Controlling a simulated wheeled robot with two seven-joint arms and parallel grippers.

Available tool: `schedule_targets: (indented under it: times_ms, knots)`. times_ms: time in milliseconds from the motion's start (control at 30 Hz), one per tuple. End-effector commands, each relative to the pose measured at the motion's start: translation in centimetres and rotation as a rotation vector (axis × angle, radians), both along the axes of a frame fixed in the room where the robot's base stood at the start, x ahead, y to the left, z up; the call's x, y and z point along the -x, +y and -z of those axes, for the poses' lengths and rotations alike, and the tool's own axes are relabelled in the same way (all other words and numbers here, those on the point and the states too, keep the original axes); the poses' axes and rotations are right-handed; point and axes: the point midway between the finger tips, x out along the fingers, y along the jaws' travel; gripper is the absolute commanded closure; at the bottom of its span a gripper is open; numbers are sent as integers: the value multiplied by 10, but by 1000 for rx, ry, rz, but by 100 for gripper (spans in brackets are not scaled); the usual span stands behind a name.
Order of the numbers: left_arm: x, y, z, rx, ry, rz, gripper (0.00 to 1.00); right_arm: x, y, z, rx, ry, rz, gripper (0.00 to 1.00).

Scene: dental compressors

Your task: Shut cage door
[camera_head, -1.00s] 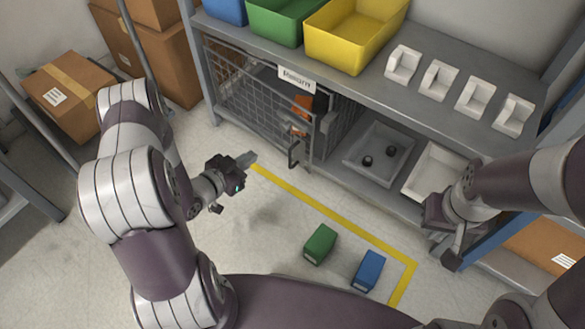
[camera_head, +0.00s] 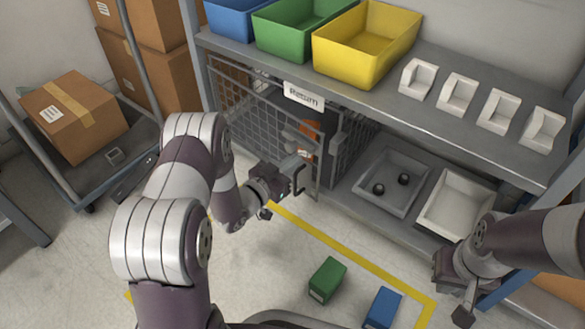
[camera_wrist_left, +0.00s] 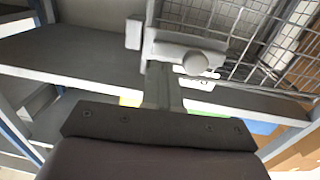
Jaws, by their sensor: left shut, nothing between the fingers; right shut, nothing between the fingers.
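The cage door (camera_head: 245,112) is a grey wire-mesh panel at the front of the cage under the shelf. Its right edge appears to stand slightly out from the cage's frame; the exact gap is hard to tell. A dark bar handle (camera_head: 300,178) sits near that edge. My left gripper (camera_head: 298,162) is shut and empty, its tips at or very near the handle; contact cannot be told. In the left wrist view, the shut fingers (camera_wrist_left: 160,85) point at pale metal fittings with a rounded knob (camera_wrist_left: 195,63), beside mesh. My right gripper (camera_head: 463,313) is shut and empty, at the lower right.
Blue, green and yellow bins (camera_head: 365,45) and several white holders stand on the shelf (camera_head: 450,110). A grey tray (camera_head: 392,180) and a white tray (camera_head: 455,203) lie right of the cage. Green (camera_head: 328,280) and blue (camera_head: 383,308) boxes lie on the floor by yellow tape.

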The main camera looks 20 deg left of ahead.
Motion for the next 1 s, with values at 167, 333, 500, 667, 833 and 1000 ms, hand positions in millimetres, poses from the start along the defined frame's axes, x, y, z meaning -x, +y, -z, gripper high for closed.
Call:
schedule_targets:
  times_ms: [167,333,500,667,833,1000]
  knots:
    - [-4,-2,-1,0,0,-1,100,0,0,3,0,0,0,100]
    - [-4,-2,-1,0,0,-1,100,0,0,2,0,0,0,100]
    - [-14,-9,-2,-3,-1,3,100,0,0,0,0,0,0,100]
    - [-42,-28,-1,-2,-2,3,100,0,0,-1,0,0,0,100]
    - [-60,-39,0,0,0,0,100,0,0,-1,0,0,0,100]
    - [-62,-39,-1,0,0,-1,100,0,0,-1,0,0,0,100]
